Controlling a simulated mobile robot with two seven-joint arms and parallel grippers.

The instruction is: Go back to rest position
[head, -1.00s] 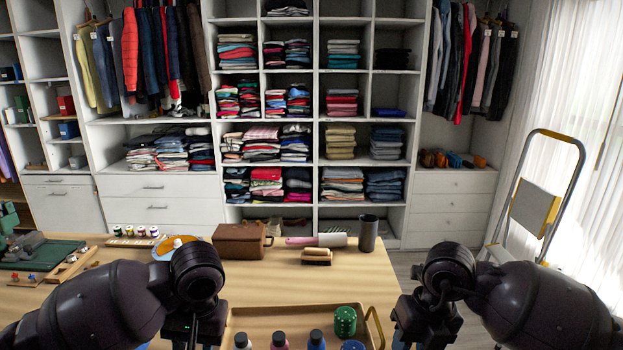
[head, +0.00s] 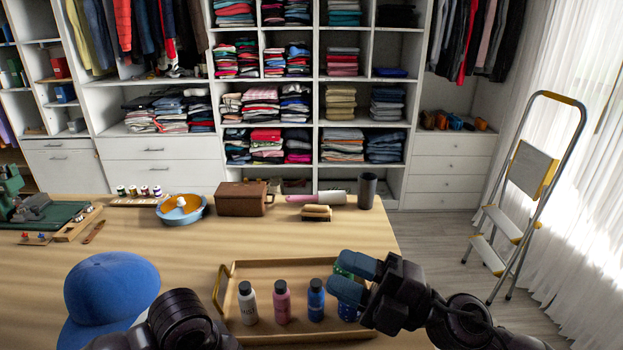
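My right gripper (head: 338,273) reaches in from the right over the right end of the wooden tray (head: 262,268).
The tray holds a white bottle (head: 248,304), a pink bottle (head: 282,304) and a blue bottle (head: 316,301). A blue cap (head: 112,288) lies left. A brown box (head: 242,199), brush (head: 317,213) and dark cup (head: 367,190) stand behind. A step ladder (head: 528,170) stands right.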

